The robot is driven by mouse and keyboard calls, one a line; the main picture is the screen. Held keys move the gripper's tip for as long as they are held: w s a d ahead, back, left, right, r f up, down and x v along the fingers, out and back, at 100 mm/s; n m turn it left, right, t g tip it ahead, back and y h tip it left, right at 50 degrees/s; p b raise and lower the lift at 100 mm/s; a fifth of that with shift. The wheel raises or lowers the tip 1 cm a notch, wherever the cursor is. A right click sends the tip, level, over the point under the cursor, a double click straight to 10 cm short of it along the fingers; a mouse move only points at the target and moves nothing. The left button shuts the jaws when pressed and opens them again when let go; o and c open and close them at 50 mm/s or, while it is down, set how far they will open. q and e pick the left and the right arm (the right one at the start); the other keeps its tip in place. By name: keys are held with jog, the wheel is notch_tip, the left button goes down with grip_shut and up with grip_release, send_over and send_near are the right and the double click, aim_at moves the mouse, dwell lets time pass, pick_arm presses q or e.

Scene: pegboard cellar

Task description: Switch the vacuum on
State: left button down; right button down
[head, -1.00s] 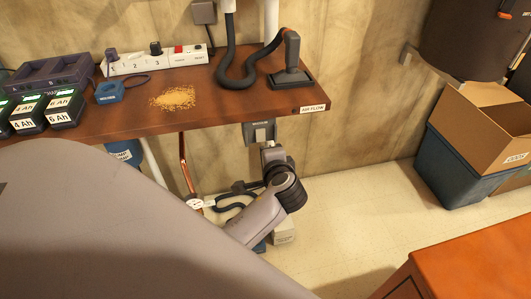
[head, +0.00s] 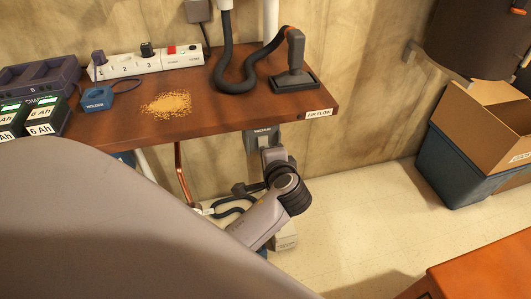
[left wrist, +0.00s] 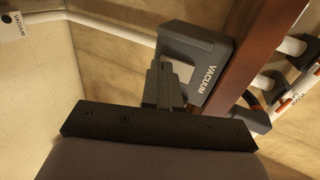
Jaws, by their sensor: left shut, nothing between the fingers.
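A grey box labelled VACUUM (head: 262,133) is fixed under the front edge of the brown bench. In the left wrist view the same box (left wrist: 203,48) is near the top centre, with a lighter grey patch on its face. My left gripper (left wrist: 165,72) is shut and empty, with its fingertips right at that face. They hide part of it, and I cannot tell whether they touch it or how the switch is set. In the head view my left gripper (head: 264,150) is just below the box, partly hidden by its own wrist. My right gripper is not in view.
The brown bench (head: 225,122) holds a white power strip (head: 150,65), yellow crumbs (head: 168,103), a blue holder (head: 97,97) and a hose nozzle on a stand (head: 294,75). Pipes run below it. A blue bin with a cardboard box (head: 450,160) stands at right. An orange-brown surface (head: 475,275) is at lower right.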

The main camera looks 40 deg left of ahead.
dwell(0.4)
pick_arm(q)
jog(key=shift+w+a+b, duration=0.15)
jog(key=shift+a+b, duration=0.05)
jog(key=shift+b, duration=0.1)
jog(key=shift+r+p, duration=0.9)
jog(key=shift+p, duration=0.1)
jog(key=shift+f, duration=0.1)
